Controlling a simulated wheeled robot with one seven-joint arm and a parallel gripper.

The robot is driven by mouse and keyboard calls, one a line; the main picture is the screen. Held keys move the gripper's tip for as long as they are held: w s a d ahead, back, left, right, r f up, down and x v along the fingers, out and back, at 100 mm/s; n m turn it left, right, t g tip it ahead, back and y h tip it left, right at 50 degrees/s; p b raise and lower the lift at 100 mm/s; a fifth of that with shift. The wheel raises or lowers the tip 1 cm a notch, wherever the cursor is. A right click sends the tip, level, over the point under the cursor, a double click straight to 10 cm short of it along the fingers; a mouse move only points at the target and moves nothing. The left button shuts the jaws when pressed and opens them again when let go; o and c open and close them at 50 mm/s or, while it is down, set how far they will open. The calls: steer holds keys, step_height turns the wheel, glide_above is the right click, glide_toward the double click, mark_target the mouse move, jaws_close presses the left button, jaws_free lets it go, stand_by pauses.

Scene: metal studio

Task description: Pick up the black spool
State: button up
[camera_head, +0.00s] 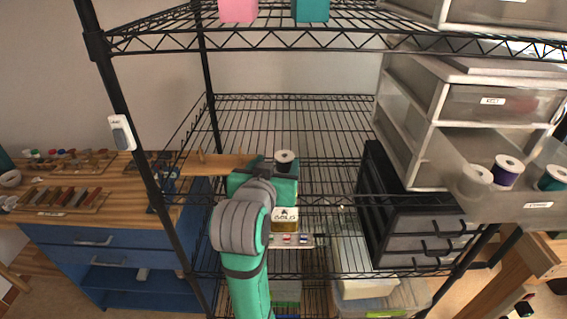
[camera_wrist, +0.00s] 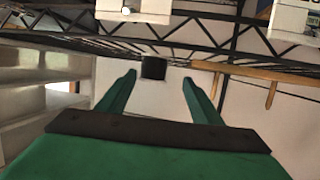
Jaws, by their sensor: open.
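The black spool (camera_head: 284,161) stands upright on the middle wire shelf in the head view, its pale top end with a dark centre facing up. My gripper (camera_head: 266,172) is right beside it, on the near side, and hides part of it; the fingertips are hard to make out there. In the wrist view the picture appears upside down. There my gripper (camera_wrist: 159,79) is open, with two green fingers apart. The black spool (camera_wrist: 153,67) shows in line with the gap, at or just past the fingertips. I see no contact.
The wire shelf (camera_head: 310,115) is clear behind the spool. Grey drawers (camera_head: 425,222) and an open clear drawer (camera_head: 500,200) with several spools stand right. A black post (camera_head: 125,125) and wooden workbench (camera_head: 60,195) are left. An upper shelf (camera_head: 300,42) hangs above.

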mark_target(282, 161)
steer(key=shift+d+x, duration=0.2)
steer(key=shift+x, duration=0.6)
steer(key=shift+d+x, duration=0.2)
steer(key=shift+x, duration=0.65)
steer(key=shift+d+x, duration=0.2)
steer(key=shift+x, duration=0.6)
steer(key=shift+s+d, duration=0.15)
steer(key=shift+s, duration=0.05)
steer(key=c, duration=1.1)
steer(key=shift+a, duration=0.35)
steer(key=shift+c, duration=0.2)
steer(key=shift+s, duration=0.1)
steer(key=shift+r, duration=0.2)
